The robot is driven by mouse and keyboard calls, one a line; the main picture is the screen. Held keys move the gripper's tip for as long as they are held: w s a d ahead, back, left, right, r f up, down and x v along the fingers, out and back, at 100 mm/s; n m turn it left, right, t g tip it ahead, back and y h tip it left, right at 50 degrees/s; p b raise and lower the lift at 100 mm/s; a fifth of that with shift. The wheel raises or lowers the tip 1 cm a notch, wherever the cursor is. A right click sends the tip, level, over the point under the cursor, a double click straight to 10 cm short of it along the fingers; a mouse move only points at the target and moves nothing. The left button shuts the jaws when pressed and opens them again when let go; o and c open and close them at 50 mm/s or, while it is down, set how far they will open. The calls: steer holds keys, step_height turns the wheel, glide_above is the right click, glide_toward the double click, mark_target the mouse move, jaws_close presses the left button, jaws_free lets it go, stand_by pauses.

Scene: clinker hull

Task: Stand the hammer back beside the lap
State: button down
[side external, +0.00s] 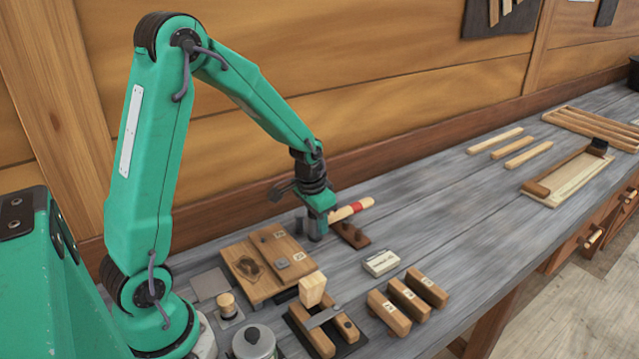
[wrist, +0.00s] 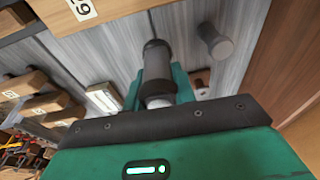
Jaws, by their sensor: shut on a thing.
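My gripper (side external: 318,224) is shut on the hammer (side external: 350,209), low over the bench just right of the lapped planks. The hammer's pale wooden handle with a red band sticks out to the right, tilted slightly up; my jaws hide part of the hammer. In the wrist view, dark and grey cylinders show by my jaws; I cannot tell which belong to the hammer.
A dark brown block (side external: 349,235) lies under the handle. A small white box (side external: 381,263), labelled wooden blocks (side external: 408,298), a mallet-like block (side external: 312,289) and a grey pot (side external: 254,343) stand in front. Bare bench lies to the right, with strips (side external: 520,151) farther off.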

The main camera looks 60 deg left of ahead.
steer(key=shift+f, duration=0.55)
steer(key=shift+f, duration=0.45)
steer(key=c, duration=1.1)
jaws_free()
steer(key=shift+f, duration=0.1)
steer(key=shift+c, duration=0.2)
steer(key=shift+r, duration=0.9)
step_height(320, 180, up, 11)
steer(key=s, duration=0.2)
steer(key=shift+s, duration=0.1)
